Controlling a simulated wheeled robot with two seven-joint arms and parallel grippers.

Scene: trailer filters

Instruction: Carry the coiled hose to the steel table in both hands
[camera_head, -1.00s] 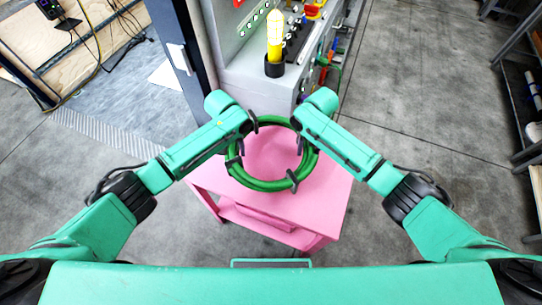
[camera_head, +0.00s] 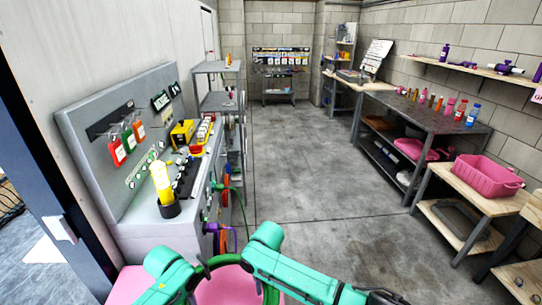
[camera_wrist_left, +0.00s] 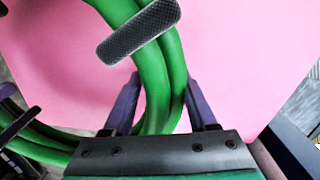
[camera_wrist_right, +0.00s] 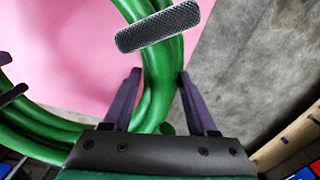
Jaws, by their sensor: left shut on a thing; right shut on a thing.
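The green coiled hose (camera_head: 222,260) shows at the bottom of the head view, partly hidden by my arms, over a pink table (camera_head: 127,282). My left gripper (camera_wrist_left: 160,105) is shut on the hose (camera_wrist_left: 155,75), its fingers on either side of the strands. My right gripper (camera_wrist_right: 157,82) is shut on another part of the coil (camera_wrist_right: 158,65). Dark straps cross the hose near both grippers. I cannot tell whether the hose touches the pink table. A long dark-topped metal table (camera_head: 432,117), which looks like the steel table, stands along the right wall with bottles on it.
A grey machine bench (camera_head: 150,225) with a yellow lamp (camera_head: 162,182) stands close on the left. A wooden bench with a pink bin (camera_head: 487,178) stands at right, nearer than the metal table. The concrete floor (camera_head: 310,165) between is clear.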

